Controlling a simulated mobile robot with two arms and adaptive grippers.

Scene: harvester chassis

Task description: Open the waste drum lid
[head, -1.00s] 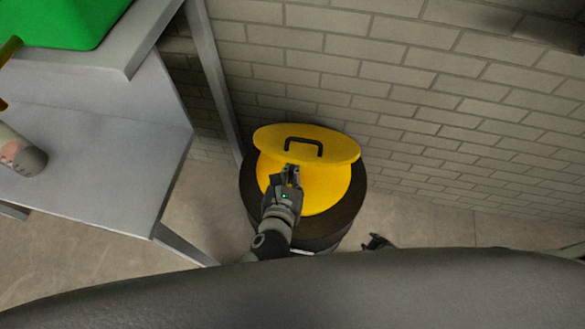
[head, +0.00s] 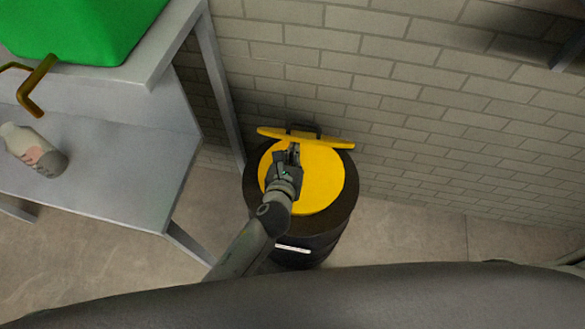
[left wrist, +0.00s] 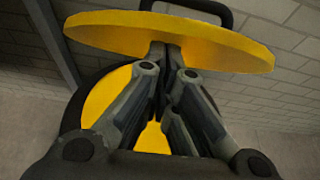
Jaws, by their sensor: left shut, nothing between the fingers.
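The waste drum (head: 300,242) is black and stands on the floor against the brick wall. Its yellow lid (head: 335,142) is tilted up steeply at the back, near the wall, and shows almost edge-on. The lid's dark handle (head: 302,129) is mostly hidden behind it. A yellow round surface (head: 325,185) shows on the drum below the lid. My left gripper (head: 293,150) is shut and empty, in front of the raised lid. In the left wrist view the lid (left wrist: 170,36) spans above the closed fingertips (left wrist: 166,52); I cannot tell if they touch. My right gripper is not in view.
A grey metal table (head: 110,165) with a lower shelf stands left of the drum. A green container (head: 80,28) is on top, and a bottle (head: 35,152) lies on the shelf. A table leg is close to the drum. Floor right of the drum is clear.

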